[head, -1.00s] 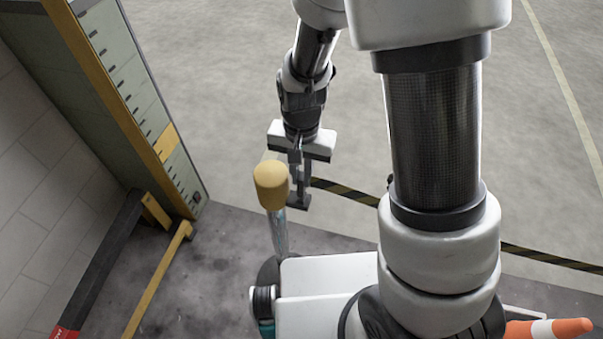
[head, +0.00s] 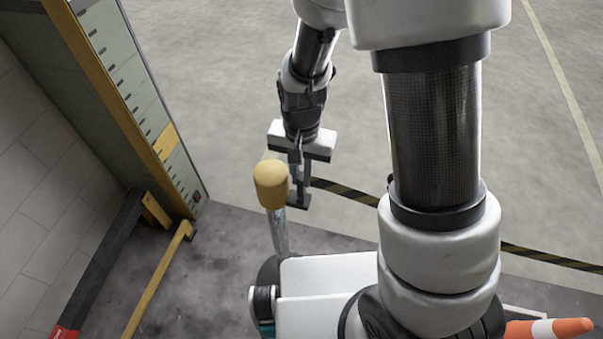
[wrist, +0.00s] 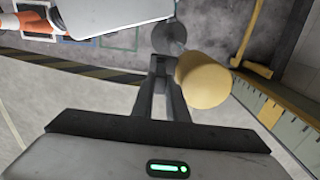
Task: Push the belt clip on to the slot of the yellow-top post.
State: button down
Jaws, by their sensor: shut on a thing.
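The yellow-top post (head: 271,184) stands upright in the head view, with a round yellow cap over a shiny metal pole. In the wrist view its yellow cap (wrist: 205,80) is just right of my fingers and hides part of what lies beyond. My gripper (head: 300,196) is right beside the post, its fingers at about the height of the pole's top. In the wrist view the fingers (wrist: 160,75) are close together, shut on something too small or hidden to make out. The belt clip and the post's slot cannot be told apart in either view.
A grey-green cabinet (head: 120,90) with a yellow edge stands at the left. A yellow floor rail (head: 157,280) and a black bar (head: 100,262) lie below it. An orange cone (head: 550,328) is at bottom right. Black-yellow tape (head: 345,193) crosses the open floor.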

jog(key=shift+f+b, duration=0.4)
jog(key=shift+f, duration=0.2)
jog(key=c, duration=1.7)
grip_release()
jog(key=shift+o, duration=0.2)
jog(key=shift+r, duration=0.1)
notch_tip(320, 180, up, 16)
jog(key=p, duration=0.1)
jog(key=s+d+r+n+t, duration=0.3)
jog(key=s+d+r+t, duration=0.2)
jog(key=s+d+r, duration=0.5)
notch_tip(320, 180, up, 3)
jog(key=shift+d+f+n, duration=0.2)
jog(key=shift+n, duration=0.2)
jog(key=shift+s+d+t, duration=0.1)
jog(key=shift+d+t, duration=0.05)
jog(key=shift+t, duration=0.15)
jog(key=shift+c, duration=0.5)
